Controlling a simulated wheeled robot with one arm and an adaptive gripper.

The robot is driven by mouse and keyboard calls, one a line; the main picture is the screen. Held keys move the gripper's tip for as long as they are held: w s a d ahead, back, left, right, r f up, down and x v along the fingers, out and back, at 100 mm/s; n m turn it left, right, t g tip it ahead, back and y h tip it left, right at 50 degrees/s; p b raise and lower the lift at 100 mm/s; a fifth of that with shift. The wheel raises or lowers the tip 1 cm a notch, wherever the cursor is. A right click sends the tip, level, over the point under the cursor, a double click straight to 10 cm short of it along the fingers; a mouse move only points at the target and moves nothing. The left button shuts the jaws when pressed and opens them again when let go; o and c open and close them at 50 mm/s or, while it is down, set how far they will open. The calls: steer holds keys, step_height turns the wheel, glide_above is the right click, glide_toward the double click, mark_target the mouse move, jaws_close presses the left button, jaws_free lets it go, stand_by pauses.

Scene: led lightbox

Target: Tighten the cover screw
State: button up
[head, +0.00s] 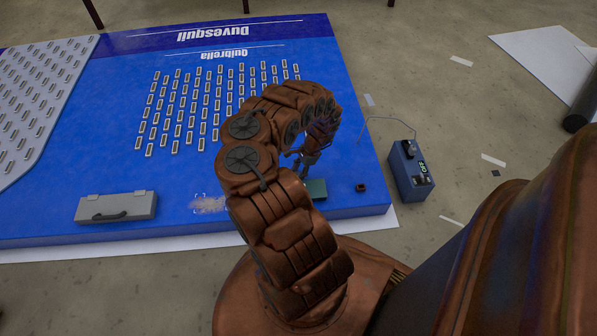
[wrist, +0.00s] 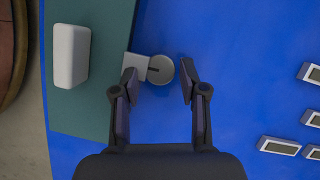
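The cover screw (wrist: 160,70) is a round grey disc with a dark slot in the wrist view, at the edge of a green cover plate (wrist: 95,112). A small light-grey tab (wrist: 135,66) sits against its left side. My gripper (wrist: 157,80) is open, with one fingertip on each side of the screw. The left fingertip overlaps the tab in the picture, and a gap shows between the right fingertip and the screw. I cannot tell whether either touches. In the head view the green plate (head: 317,188) is partly hidden by my arm, and the screw cannot be made out.
A white block (wrist: 71,56) sits on the green plate. The blue panel (head: 120,165) carries rows of small LED modules (head: 178,115). A grey case (head: 117,207) lies at its front left. A small dark part (head: 361,187) lies right of the plate. A blue power box (head: 409,172) stands on the floor beside the panel.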

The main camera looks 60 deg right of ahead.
stand_by(0.4)
